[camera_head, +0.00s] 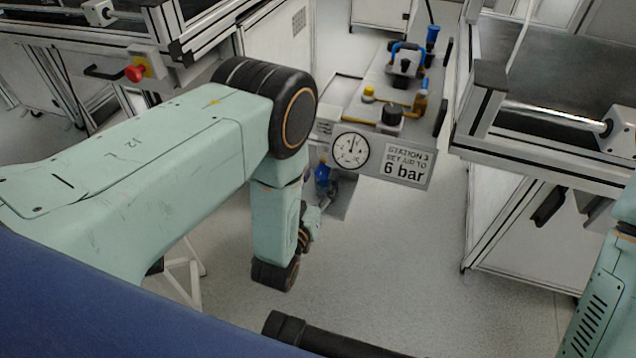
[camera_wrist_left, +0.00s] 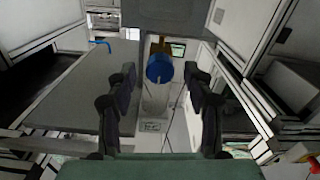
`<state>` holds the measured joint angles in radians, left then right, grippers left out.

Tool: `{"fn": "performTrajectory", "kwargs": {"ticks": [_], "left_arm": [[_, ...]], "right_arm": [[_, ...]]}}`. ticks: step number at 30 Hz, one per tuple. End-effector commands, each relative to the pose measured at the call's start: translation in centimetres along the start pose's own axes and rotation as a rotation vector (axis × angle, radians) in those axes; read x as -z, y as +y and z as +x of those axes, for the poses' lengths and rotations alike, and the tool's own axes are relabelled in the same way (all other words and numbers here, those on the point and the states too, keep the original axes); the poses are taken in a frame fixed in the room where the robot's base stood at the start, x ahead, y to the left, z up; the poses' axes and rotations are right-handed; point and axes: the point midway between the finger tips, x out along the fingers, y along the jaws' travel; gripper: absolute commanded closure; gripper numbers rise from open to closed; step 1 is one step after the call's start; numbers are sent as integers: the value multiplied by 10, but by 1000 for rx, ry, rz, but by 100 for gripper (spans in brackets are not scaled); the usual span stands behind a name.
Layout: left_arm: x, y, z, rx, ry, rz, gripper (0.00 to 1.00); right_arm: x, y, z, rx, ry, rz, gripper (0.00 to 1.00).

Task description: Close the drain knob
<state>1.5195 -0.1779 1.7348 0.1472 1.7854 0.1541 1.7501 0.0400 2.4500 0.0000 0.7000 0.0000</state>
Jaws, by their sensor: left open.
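A blue knob (camera_head: 323,173), which looks like the drain knob, sits below the front panel of the air station. In the left wrist view the blue knob (camera_wrist_left: 159,68) appears between the fingertips, on a pale body. My left gripper (camera_wrist_left: 160,75) is open with one dark finger on each side of the knob in that view. I cannot tell whether a finger touches it. In the head view the left gripper (camera_head: 322,203) is small, partly behind my wrist, just below the knob. My right gripper is out of view.
The station's panel carries a gauge (camera_head: 350,150) and a sign (camera_head: 407,164) reading "6 bar". Above are a black knob (camera_head: 391,115), a yellow knob (camera_head: 369,93) and a blue-handled valve (camera_head: 406,58). A bench (camera_head: 545,165) stands right; a red button (camera_head: 135,73) is left. Open floor lies below.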

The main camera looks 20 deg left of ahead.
Motion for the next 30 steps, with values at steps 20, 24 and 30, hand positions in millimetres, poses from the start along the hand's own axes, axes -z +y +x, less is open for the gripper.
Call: {"fn": "performTrajectory", "kwargs": {"ticks": [20, 24, 30], "left_arm": [[0, 0, 2, 0, -1, 0, 80], [0, 0, 2, 0, -1, 0, 92], [0, 0, 2, 0, -2, 1, 100]], "right_arm": [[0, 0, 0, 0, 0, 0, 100], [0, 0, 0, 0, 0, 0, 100], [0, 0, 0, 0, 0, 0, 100]]}}
